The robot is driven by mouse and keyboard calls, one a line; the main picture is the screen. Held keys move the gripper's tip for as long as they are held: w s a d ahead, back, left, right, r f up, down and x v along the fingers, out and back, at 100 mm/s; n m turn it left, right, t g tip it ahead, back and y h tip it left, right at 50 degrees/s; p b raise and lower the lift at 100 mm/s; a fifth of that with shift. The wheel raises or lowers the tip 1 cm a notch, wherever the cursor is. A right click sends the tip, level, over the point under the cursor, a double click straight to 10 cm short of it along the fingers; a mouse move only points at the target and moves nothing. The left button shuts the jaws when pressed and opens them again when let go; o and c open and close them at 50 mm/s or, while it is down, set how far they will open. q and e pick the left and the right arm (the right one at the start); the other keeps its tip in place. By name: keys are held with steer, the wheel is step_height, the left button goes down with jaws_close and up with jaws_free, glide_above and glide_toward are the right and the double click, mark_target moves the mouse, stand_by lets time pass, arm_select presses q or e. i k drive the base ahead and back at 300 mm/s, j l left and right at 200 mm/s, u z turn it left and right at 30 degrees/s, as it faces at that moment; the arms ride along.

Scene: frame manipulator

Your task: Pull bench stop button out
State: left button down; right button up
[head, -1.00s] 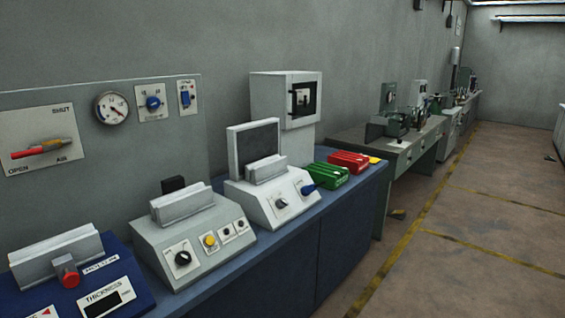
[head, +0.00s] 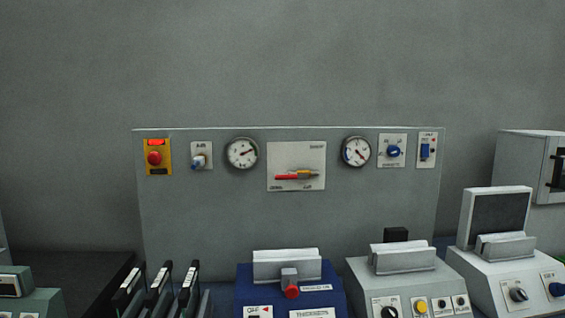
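A red mushroom-shaped stop button (head: 154,158) sits on a yellow plate (head: 166,146) at the left end of the grey upright panel (head: 230,212). A red label shows above the button and a dark label below it. From straight ahead I cannot tell whether the button is pushed in or out. Neither of my grippers is in the head view.
The panel also carries gauges, switches and a red-handled air lever (head: 290,176). Below stand a blue thickness device (head: 260,296), a white device (head: 365,275), another with a dark screen (head: 495,215), and several upright dark holders (head: 160,285). The panel front looks clear.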

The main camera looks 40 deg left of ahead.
mark_target(154, 158)
steer(key=u, duration=1.65)
